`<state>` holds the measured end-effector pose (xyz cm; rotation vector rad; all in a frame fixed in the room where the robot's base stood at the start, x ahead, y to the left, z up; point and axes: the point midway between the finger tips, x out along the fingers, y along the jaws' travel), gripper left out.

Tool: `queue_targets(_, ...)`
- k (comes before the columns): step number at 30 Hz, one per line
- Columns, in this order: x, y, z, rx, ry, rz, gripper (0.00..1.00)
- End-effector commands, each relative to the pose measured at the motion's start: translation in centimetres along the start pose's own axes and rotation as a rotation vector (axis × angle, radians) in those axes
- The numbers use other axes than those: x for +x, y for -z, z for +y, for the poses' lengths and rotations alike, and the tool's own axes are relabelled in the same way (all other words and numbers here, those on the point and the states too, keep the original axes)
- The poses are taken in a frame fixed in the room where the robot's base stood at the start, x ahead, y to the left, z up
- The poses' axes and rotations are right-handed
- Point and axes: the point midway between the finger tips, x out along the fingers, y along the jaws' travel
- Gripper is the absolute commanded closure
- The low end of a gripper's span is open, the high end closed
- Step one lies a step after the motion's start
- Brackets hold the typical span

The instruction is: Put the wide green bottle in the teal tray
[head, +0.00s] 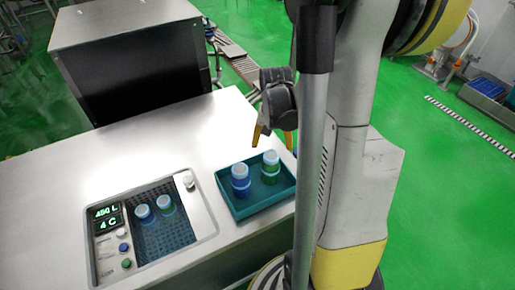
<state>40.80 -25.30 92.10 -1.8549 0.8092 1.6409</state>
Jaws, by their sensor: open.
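The teal tray (228,203) sits on the counter's right part. Two bottles stand upright in it: a green one with a pale cap (270,168) at the back right, and a blue one with a pale cap (240,182) at the front left. I cannot tell whether the green one is the wide green bottle. My gripper (273,146), with yellow fingers, is open and empty above the tray's back side, apart from the bottles. The right finger is partly hidden near my grey column.
A sunken grid well (160,240) at the counter's left holds a blue bottle (145,217) and a greenish-blue bottle (166,207). A control panel (106,213) borders it. A dark metal box (140,62) stands behind. The counter's middle is clear.

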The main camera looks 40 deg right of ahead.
Motion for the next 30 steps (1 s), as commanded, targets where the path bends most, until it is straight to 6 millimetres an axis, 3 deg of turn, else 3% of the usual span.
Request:
queue_targets(4, -0.9, -0.3, -0.8, -0.025, 0.007, 0.014, 0.2)
queue_targets(8, -4.2, -2.0, -3.5, -0.123, 0.035, 0.068, 0.2)
queue_targets(12, -9.2, -5.7, -7.6, -0.293, 0.091, 0.167, 0.2)
queue_targets(18, -14.7, -12.4, -11.7, -0.536, 0.186, 0.314, 0.2)
queue_targets(24, -17.3, -17.7, -13.3, -0.709, 0.267, 0.425, 0.2)
queue_targets(30, -18.0, -19.6, -13.7, -0.773, 0.301, 0.469, 0.2)
